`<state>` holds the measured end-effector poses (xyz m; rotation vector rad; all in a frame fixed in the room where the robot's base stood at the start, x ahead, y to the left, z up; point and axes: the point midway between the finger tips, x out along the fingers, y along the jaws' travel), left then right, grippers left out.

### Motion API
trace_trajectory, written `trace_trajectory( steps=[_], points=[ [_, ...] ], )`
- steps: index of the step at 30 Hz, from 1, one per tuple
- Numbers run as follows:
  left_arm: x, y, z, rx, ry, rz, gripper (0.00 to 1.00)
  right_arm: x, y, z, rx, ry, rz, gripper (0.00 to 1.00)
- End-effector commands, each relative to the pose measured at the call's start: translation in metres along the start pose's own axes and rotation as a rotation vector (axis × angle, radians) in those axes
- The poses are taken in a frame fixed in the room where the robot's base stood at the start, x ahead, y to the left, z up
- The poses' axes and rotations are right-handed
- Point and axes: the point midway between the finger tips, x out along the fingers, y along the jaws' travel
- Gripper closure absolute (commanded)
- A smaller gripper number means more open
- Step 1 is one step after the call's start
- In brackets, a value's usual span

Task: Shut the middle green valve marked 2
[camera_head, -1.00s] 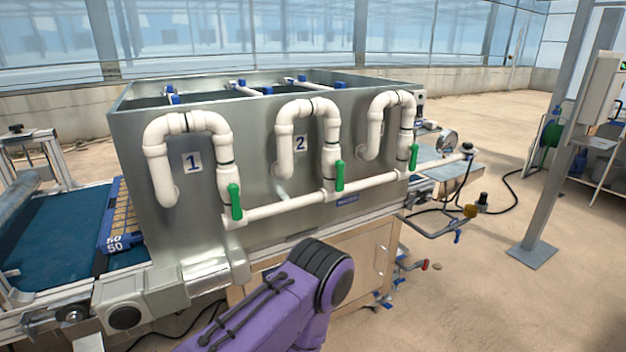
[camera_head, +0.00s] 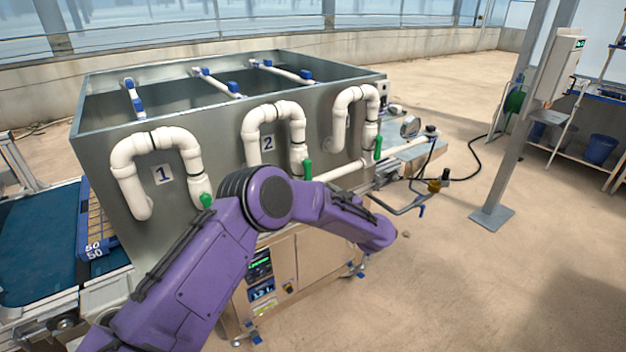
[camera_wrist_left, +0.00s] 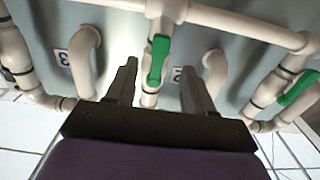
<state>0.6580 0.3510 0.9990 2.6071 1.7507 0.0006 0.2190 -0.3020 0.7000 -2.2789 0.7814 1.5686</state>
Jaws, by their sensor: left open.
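The middle green valve handle (camera_head: 308,170) stands upright, in line with its white pipe, near the label 2 (camera_head: 268,143) on the grey tank wall. In the left wrist view the same green handle (camera_wrist_left: 159,58) shows ahead, in the gap between the fingertips, with label 2 (camera_wrist_left: 178,74) partly hidden behind a finger. My left gripper (camera_wrist_left: 158,76) is open with nothing held; I see no finger touching the handle. In the head view my purple left arm crosses in front of the tank and its gripper cannot be made out. My right gripper is in neither view.
Green handles of valve 1 (camera_head: 206,201) and valve 3 (camera_head: 378,148) flank the middle one; valve 1's shows at the wrist view's right (camera_wrist_left: 298,88). A horizontal white pipe (camera_head: 342,171) runs between them. A grey post (camera_head: 520,120) stands right, with clear floor before it.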

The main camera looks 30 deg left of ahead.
Motion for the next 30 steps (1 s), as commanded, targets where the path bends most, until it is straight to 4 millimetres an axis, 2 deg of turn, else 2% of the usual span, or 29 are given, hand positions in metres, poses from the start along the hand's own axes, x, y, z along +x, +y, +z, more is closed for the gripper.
trace_trajectory(
  steps=[3,7,12,18,23,30],
  points=[
    [0.027,-0.001,-0.002,0.001,-0.001,-0.003,0.47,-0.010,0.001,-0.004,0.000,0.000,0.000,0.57],
    [0.046,0.000,-0.001,0.001,0.000,0.001,0.47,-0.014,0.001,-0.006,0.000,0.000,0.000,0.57],
    [0.056,0.000,0.001,0.002,0.001,0.003,0.47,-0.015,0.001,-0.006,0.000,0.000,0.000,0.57],
    [0.056,0.000,0.001,0.002,0.002,0.004,0.47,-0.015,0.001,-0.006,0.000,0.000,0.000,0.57],
    [0.056,0.000,0.001,0.002,0.002,0.004,0.99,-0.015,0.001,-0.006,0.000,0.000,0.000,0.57],
    [0.058,0.000,0.001,0.008,0.002,0.001,1.00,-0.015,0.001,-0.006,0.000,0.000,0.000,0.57]
  ],
)
